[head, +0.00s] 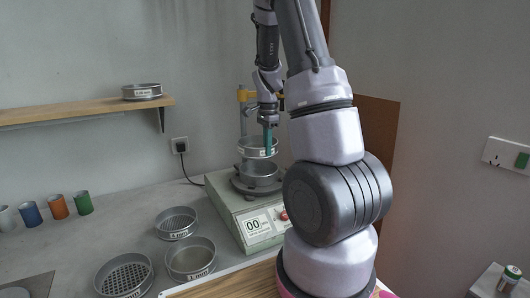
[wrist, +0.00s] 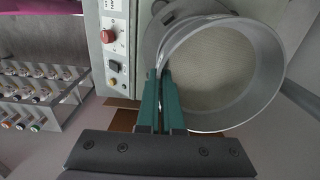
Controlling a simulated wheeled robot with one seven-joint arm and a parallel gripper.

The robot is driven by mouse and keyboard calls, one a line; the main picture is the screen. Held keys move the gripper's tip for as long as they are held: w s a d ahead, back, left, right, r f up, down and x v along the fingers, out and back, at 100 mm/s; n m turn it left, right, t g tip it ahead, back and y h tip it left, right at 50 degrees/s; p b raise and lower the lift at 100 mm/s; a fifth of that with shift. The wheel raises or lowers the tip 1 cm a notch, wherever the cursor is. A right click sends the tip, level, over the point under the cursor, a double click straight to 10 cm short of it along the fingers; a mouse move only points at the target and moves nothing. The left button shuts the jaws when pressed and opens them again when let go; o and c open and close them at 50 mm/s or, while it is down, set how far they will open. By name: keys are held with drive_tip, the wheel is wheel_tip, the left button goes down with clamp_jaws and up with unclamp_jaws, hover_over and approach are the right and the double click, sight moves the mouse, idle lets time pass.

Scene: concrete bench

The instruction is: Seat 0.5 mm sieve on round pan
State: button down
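My gripper (head: 268,140) has its teal fingers shut on the wall of a metal sieve (head: 250,150). In the wrist view the fingers (wrist: 164,80) pinch the left rim of this sieve (wrist: 272,65), and its fine mesh shows inside. Its label is too small to read, so I cannot confirm 0.5 mm. The round pan (head: 259,177) sits on the shaker's dark plate in the head view. The sieve is held roughly level over the pan, with a small gap seeming to show between them. In the wrist view the sieve hides the pan.
The green shaker (head: 232,215) has a display and red knob; a post stands behind. Sieves stand on the bench (head: 177,223) (head: 190,259) (head: 123,275), another on the shelf (head: 142,91). Coloured cylinders (head: 58,206) line the left. A rack of vials (wrist: 40,95) shows in the wrist view.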

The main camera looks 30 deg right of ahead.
drive_tip(key=shift+d, duration=0.15)
drive_tip(key=shift+d+f, duration=0.1)
drive_tip(key=shift+f, duration=2.65)
drive_tip(key=shift+f, duration=0.6)
drive_tip(key=c, duration=1)
unclamp_jaws()
wheel_tip(320, 180, up, 11)
drive_tip(key=shift+f, duration=0.1)
